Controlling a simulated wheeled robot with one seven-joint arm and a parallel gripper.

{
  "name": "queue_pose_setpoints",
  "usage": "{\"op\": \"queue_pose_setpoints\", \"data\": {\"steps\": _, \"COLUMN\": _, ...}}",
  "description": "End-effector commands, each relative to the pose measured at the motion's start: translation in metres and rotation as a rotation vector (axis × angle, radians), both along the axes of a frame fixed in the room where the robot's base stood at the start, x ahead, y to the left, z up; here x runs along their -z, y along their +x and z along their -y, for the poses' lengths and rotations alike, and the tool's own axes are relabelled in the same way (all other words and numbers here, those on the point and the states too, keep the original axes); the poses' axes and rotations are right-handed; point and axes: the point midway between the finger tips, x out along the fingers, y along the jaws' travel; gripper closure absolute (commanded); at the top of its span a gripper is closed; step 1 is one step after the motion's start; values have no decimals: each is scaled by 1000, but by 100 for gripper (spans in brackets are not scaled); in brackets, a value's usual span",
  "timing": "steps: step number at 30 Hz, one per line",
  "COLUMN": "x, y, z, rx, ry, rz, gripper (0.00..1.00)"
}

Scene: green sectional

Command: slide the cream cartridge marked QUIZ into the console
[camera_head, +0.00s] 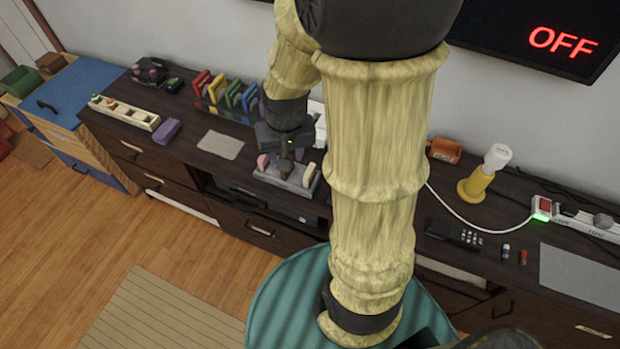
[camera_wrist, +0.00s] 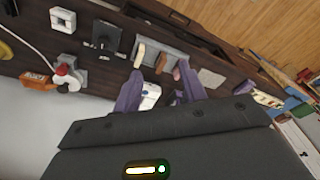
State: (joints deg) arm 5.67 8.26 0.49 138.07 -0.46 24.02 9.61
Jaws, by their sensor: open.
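A cream cartridge (camera_head: 308,175) stands at the right end of a low grey holder (camera_head: 290,186) on the dark cabinet. The wrist view also shows the cream cartridge (camera_wrist: 139,54), with a brown one (camera_wrist: 161,63) and a pink one (camera_wrist: 178,72) in the same row. No QUIZ lettering is readable. My gripper (camera_head: 285,163) is above the holder, pointing down, and hides part of it. In the wrist view my gripper (camera_wrist: 160,74) has its purple fingers spread, with nothing held. A white boxy thing (camera_wrist: 150,96) shows between the fingers; I cannot tell whether it is the console.
A rack of coloured cases (camera_head: 225,98), a wooden tray (camera_head: 125,112) and a purple block (camera_head: 167,130) stand to the left. A bare grey mat (camera_head: 221,145) lies beside the holder. A yellow lamp (camera_head: 475,186), remote (camera_head: 455,235) and power strip (camera_head: 585,222) are to the right.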

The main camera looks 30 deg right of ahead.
Motion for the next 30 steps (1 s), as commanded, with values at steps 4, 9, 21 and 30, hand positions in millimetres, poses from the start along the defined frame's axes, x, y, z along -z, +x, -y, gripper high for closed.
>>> {"op": "queue_pose_setpoints", "data": {"steps": 4, "x": 28, "y": 41, "z": 40, "rx": 263, "ry": 32, "rz": -69, "gripper": 58}}
{"op": "queue_pose_setpoints", "data": {"steps": 9, "x": 58, "y": 72, "z": 84, "rx": 527, "ry": 60, "rz": -129, "gripper": 58}}
{"op": "queue_pose_setpoints", "data": {"steps": 21, "x": 72, "y": 82, "z": 107, "rx": 659, "ry": 72, "rz": -156, "gripper": 58}}
{"op": "queue_pose_setpoints", "data": {"steps": 30, "x": 92, "y": 81, "z": 106, "rx": 657, "ry": 72, "rz": -161, "gripper": 58}}
